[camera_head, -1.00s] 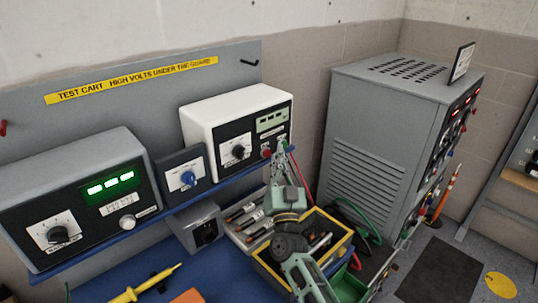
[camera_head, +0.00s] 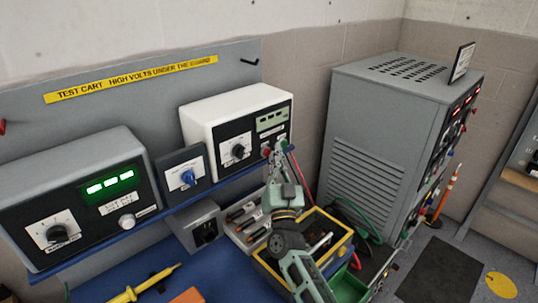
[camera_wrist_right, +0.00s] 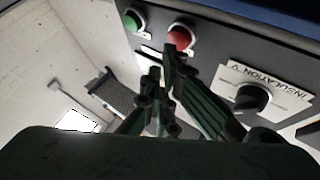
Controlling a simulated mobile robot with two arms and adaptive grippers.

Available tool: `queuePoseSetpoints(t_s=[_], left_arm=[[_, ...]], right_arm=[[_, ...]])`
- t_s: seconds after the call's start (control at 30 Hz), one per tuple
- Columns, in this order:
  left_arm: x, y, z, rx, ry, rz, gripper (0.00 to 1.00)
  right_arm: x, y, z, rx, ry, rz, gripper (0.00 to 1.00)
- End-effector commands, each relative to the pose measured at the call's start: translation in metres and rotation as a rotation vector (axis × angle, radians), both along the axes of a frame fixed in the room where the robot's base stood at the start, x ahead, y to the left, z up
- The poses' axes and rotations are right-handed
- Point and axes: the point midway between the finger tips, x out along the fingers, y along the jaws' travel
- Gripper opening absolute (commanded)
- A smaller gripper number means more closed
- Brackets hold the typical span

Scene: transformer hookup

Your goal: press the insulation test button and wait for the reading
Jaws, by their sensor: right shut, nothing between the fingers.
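The white insulation tester (camera_head: 215,112) stands on the blue shelf, with a dial and a small pale green display (camera_head: 271,120) whose reading is too small to read. My right gripper (camera_head: 276,153) is shut and empty, at the lower right of the tester's front. In the right wrist view the red button (camera_wrist_right: 181,36) lies just beyond my shut fingertips (camera_wrist_right: 168,62). One fingertip overlaps its lower edge; I cannot tell whether it touches. The green button (camera_wrist_right: 133,20) is to its left and the INSULATION V dial (camera_wrist_right: 252,98) to its right. My left gripper is out of view.
A grey meter (camera_head: 80,190) with a lit green display and a blue-knob switch box (camera_head: 182,174) are left of the tester. A yellow-rimmed tray (camera_head: 341,231) lies under my right arm. A large grey cabinet (camera_head: 372,145) and hanging leads are to the right.

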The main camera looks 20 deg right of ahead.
Motion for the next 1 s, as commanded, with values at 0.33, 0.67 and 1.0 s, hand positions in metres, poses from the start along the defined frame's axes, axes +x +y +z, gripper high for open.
queuePoseSetpoints(t_s=[0.33, 0.67, 1.0], left_arm=[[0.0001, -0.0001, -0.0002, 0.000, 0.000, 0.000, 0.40], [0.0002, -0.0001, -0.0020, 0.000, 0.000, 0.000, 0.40], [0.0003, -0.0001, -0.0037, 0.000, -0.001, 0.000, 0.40]], right_arm=[[0.0006, 0.0003, 0.0002, 0.000, 0.000, 0.000, 0.00], [0.0041, 0.0015, 0.0005, 0.001, -0.001, 0.000, 0.00], [0.0080, 0.0030, 0.0001, 0.000, 0.000, 0.000, 0.00]])
